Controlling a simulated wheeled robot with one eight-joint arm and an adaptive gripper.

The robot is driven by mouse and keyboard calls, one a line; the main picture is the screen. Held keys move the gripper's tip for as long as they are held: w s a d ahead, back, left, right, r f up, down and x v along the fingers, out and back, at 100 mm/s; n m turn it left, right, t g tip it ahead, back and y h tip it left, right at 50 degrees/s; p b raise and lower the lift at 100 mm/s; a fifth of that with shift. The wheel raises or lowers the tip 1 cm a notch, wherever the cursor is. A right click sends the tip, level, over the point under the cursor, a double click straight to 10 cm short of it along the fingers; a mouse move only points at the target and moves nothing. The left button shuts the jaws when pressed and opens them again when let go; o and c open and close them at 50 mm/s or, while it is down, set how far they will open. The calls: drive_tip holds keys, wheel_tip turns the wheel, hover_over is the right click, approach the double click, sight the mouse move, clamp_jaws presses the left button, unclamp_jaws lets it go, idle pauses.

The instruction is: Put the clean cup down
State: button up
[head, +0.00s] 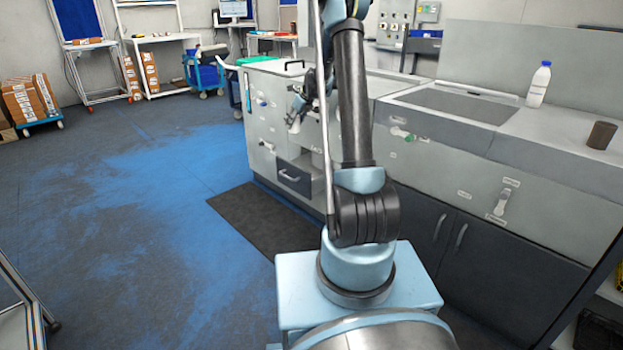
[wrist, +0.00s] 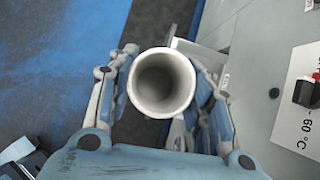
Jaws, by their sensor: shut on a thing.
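A pale grey cup (wrist: 163,98) is between the fingers of my gripper (wrist: 162,68) in the wrist view. I look straight into its round open mouth, and it appears empty. Both fingers close against its sides. In the head view my gripper (head: 298,108) is small and partly hidden behind my arm, in front of the grey counter front. The cup is hard to make out there. From these frames I cannot tell what is directly under the cup.
A long grey counter (head: 420,165) runs along the right, with a drawer (head: 294,177) pulled out low. A white bottle (head: 539,84) with a blue cap and a dark brown cup (head: 601,135) stand on top. A dark mat (head: 262,222) lies on open blue floor.

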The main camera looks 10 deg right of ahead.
drive_tip(key=shift+o, duration=0.2)
drive_tip(key=a+f, duration=0.3)
drive_tip(key=f, duration=0.5)
drive_tip(key=w+a+f, duration=0.1)
drive_tip(key=a+f, duration=0.2)
drive_tip(key=f, duration=0.5)
drive_tip(key=shift+w+f, duration=0.15)
drive_tip(key=shift+w, duration=0.15)
drive_tip(key=shift+f, duration=0.2)
drive_tip(key=shift+c, duration=0.2)
drive_tip(key=shift+o, duration=0.2)
drive_tip(key=w+d, duration=1)
drive_tip(key=d, duration=0.4)
drive_tip(key=shift+w+d, duration=0.2)
drive_tip(key=shift+d, duration=0.05)
drive_tip(key=shift+a+f, duration=0.1)
drive_tip(key=shift+f, duration=8.95)
drive_tip(key=shift+f, duration=0.15)
drive_tip(key=o, duration=0.7)
drive_tip(key=shift+o, duration=0.3)
